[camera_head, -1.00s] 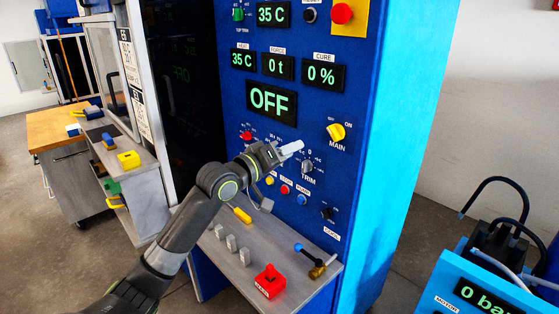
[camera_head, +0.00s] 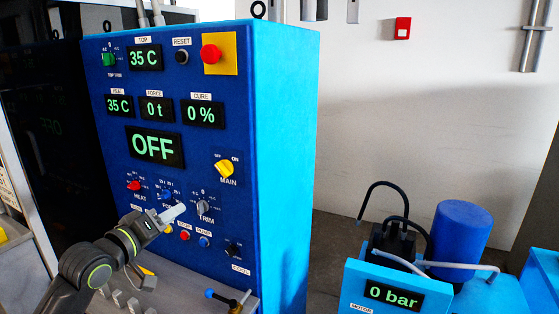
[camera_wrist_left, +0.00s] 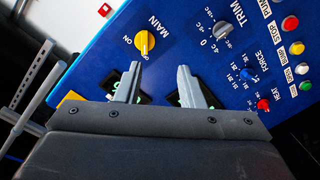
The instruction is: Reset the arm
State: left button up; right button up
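My left arm comes in from the lower left of the head view. Its gripper (camera_head: 172,213) is in front of the lower part of the blue control panel (camera_head: 200,120), by the TRIM knob (camera_head: 202,207). In the left wrist view the two grey fingers (camera_wrist_left: 159,72) stand apart with nothing between them, so the gripper is open and empty. Beyond them are the yellow MAIN knob (camera_wrist_left: 145,42) and the grey TRIM knob (camera_wrist_left: 223,30). Whether the fingers touch the panel cannot be told. My right gripper is not in view.
The panel display (camera_head: 154,147) reads OFF. A grey shelf (camera_head: 190,285) with several small blocks and a blue-tipped lever lies below the panel. At the right stand a pump unit (camera_head: 395,240) with hoses, its 0 bar display (camera_head: 394,295) and a blue cylinder (camera_head: 459,238).

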pick_arm(q)
jog(key=s+f+m+g+y, duration=0.15)
jog(key=s+f, duration=0.25)
jog(key=f, duration=0.4)
jog(key=s+f+g+y, duration=0.15)
jog(key=s+f, duration=0.25)
jog(key=f, duration=0.4)
jog(key=s+f+m+g+y, duration=0.1)
jog(key=s+f+g, duration=0.2)
jog(key=s+f, duration=0.5)
jog(key=s+a+f+m+g+y, duration=0.1)
jog(key=s+f+g+y, duration=0.15)
jog(key=s, duration=0.95)
jog(key=s+f+m+g+y, duration=0.1)
jog(key=s+f+g, duration=0.4)
jog(key=s, duration=0.5)
notch_tip(320, 180, down, 26)
jog(key=a+b, duration=0.1)
jog(key=a, duration=0.1)
jog(key=s+d+f+g+b, duration=0.1)
jog(key=s+f, duration=1.4)
jog(key=f, duration=0.2)
jog(key=shift+s+d+h+b, duration=0.15)
jog(key=shift+d+h+b, duration=0.2)
jog(key=shift+h, duration=0.1)
